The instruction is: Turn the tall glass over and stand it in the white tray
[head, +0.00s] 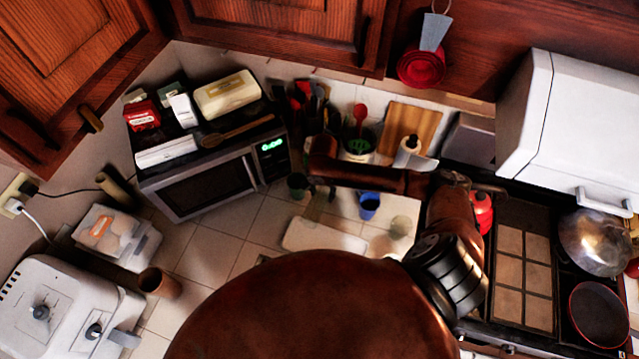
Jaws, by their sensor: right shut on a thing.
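My right arm reaches across the counter, and its gripper (318,184) is at the left end of the forearm, small and partly hidden by my own links. It is shut on a pale, see-through thing (315,207), which looks like the tall glass. Its outline is faint, so I cannot tell which way up it is. The white tray (323,237) lies flat on the counter just below the gripper in the picture; its near edge is hidden by my body. My left gripper is not in view.
A dark green mug (298,185) stands left of the gripper. A blue cup (369,206) and a clear glass (400,227) stand to the right. A microwave (205,180) is behind left, a utensil pot (357,149) behind. Tiles left of the tray are clear.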

